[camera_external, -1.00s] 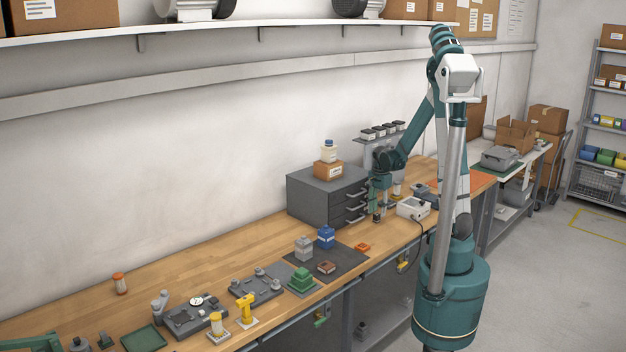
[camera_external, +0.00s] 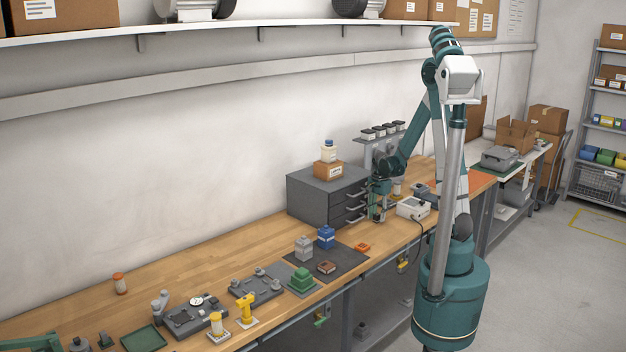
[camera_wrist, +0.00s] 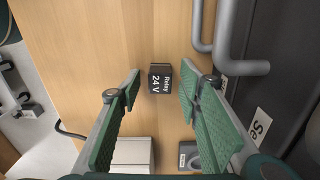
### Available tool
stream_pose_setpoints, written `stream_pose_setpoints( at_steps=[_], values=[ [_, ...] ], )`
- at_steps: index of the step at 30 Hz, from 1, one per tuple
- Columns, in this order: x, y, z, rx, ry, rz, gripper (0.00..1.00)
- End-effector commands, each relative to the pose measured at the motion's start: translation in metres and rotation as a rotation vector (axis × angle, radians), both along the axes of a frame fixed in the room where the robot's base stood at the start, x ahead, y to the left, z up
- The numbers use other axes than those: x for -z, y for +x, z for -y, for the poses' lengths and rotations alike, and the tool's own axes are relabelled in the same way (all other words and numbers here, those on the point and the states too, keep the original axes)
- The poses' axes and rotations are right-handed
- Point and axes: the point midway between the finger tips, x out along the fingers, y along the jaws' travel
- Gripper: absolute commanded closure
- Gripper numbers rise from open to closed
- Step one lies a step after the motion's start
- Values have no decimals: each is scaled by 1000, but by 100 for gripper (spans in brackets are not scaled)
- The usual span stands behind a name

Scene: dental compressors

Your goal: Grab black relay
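The black relay (camera_wrist: 160,78) is a small dark block marked "Relay 24 V" in the wrist view. It rests on the wooden bench top (camera_wrist: 115,45), ahead of my fingers and between their lines. My gripper (camera_wrist: 158,88) is open, with one green-padded finger on each side and nothing between the pads. In the external view my gripper (camera_external: 378,212) points down beside the grey drawer cabinet (camera_external: 308,195). I cannot make out the relay there.
The cabinet's grey handles (camera_wrist: 243,68) are close to the right finger. A white box (camera_wrist: 133,155) and a small grey labelled part (camera_wrist: 188,155) lie at the bottom of the wrist view. Bare wood lies left of the relay.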

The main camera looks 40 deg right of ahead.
Motion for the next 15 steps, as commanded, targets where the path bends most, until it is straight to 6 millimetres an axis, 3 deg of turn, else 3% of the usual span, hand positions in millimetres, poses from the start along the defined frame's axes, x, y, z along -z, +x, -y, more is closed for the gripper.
stream_pose_setpoints(
  at_steps=[1, 6, 15],
  values=[
    [0, 0, 0, 0, 0, 0, 70],
    [0, 0, 0, 0, 0, 0, 92],
    [0, 0, 0, 0, 0, 0, 94]
  ],
)
